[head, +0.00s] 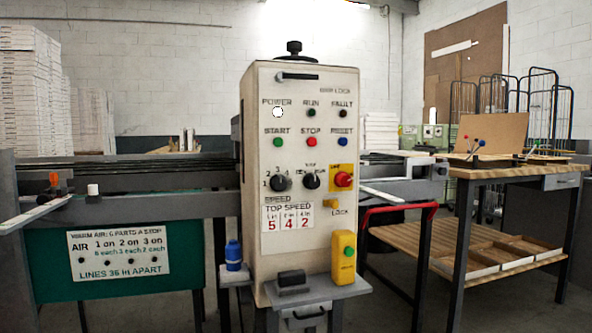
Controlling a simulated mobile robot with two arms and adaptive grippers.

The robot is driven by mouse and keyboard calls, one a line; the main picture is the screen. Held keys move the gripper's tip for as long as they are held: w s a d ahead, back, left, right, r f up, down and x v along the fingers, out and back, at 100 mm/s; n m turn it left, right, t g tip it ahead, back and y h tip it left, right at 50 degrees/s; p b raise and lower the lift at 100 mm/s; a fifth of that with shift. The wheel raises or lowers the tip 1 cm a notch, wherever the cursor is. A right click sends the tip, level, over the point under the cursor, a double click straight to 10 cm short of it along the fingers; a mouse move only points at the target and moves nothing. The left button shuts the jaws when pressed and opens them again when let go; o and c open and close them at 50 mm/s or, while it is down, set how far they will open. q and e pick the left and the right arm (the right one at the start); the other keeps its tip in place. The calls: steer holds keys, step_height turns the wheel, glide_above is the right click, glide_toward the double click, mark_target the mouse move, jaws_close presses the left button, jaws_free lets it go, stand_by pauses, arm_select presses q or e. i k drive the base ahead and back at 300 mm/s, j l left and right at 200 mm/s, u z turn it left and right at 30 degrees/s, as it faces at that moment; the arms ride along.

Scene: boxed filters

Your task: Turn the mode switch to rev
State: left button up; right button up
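The beige control panel (299,225) stands upright in the middle of the head view, facing me. A black rotary knob (312,181), which looks like the mode switch, sits right of centre on it. Small lettering around this knob is too small to read surely, and I cannot tell which position it points to. To its left is a similar black knob (280,183) with numbers 1 to 4 around it, above the word SPEED. Neither of my grippers shows.
A red knob on a yellow plate (343,179) sits right of the mode knob. Green, red and blue buttons (311,142) are above. A yellow button box (343,256), black block (292,282) and blue bottle (233,254) stand below. A wooden workbench (500,172) is at right.

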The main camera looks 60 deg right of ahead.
mark_target(311, 180)
steer(key=z, duration=1.95)
